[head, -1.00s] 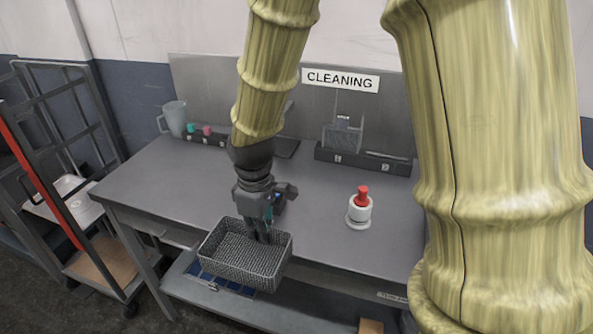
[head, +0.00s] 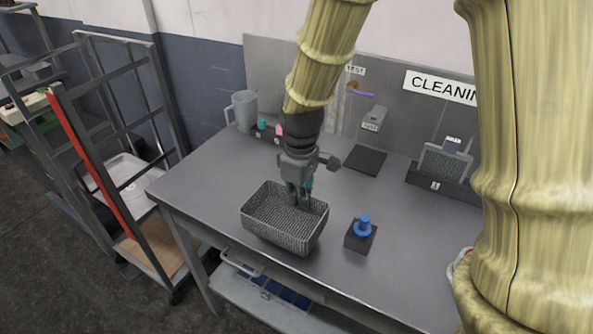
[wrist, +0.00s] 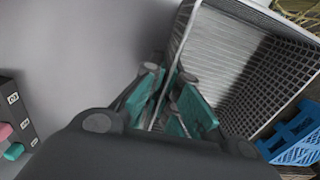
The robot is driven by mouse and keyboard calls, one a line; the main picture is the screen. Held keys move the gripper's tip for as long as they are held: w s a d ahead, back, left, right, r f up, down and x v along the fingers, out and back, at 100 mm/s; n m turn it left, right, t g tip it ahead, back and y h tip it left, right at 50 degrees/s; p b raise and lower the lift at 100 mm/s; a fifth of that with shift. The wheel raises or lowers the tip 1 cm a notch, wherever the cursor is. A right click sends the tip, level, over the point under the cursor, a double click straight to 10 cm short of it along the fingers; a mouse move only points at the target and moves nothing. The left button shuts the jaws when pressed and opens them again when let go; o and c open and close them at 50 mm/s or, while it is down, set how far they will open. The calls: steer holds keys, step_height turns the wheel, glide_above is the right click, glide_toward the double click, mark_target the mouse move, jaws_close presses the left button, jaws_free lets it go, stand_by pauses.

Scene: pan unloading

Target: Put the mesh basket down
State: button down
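The mesh basket (head: 270,238) is an empty grey wire basket above the left front part of the grey table (head: 205,178). It looks roughly level; I cannot tell if its bottom touches the tabletop. My gripper (head: 300,202) is at the basket's back right side. One finger is inside the basket. The fingertips are partly hidden by the mesh in the head view.
A dark block with a blue top (head: 362,228) stands close to the basket's right. A grey jug (head: 243,108) and small coloured items are at the back left. A dark mat (head: 364,160) lies behind. A cart (head: 150,190) stands left. A blue crate (wrist: 298,140) shows below.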

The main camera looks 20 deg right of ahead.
steer(key=w+p, duration=0.1)
steer(key=w, duration=0.3)
steer(key=w+p, duration=0.1)
steer(key=w, duration=0.3)
steer(key=w+f+p, duration=0.1)
steer(key=w, duration=0.4)
steer(key=shift+w+d+f, duration=0.1)
steer(key=shift+d, duration=0.3)
steer(key=shift+f+p, duration=0.65)
steer(key=shift+f, duration=1.15)
steer(key=shift+f, duration=0.15)
steer(key=c, duration=1.6)
jaws_free()
steer(key=shift+c, duration=0.2)
step_height(320, 180, up, 12)
steer(key=b, duration=0.3)
steer(key=shift+w+r, duration=0.15)
steer(key=shift+r, duration=0.05)
steer(key=shift+d, duration=0.1)
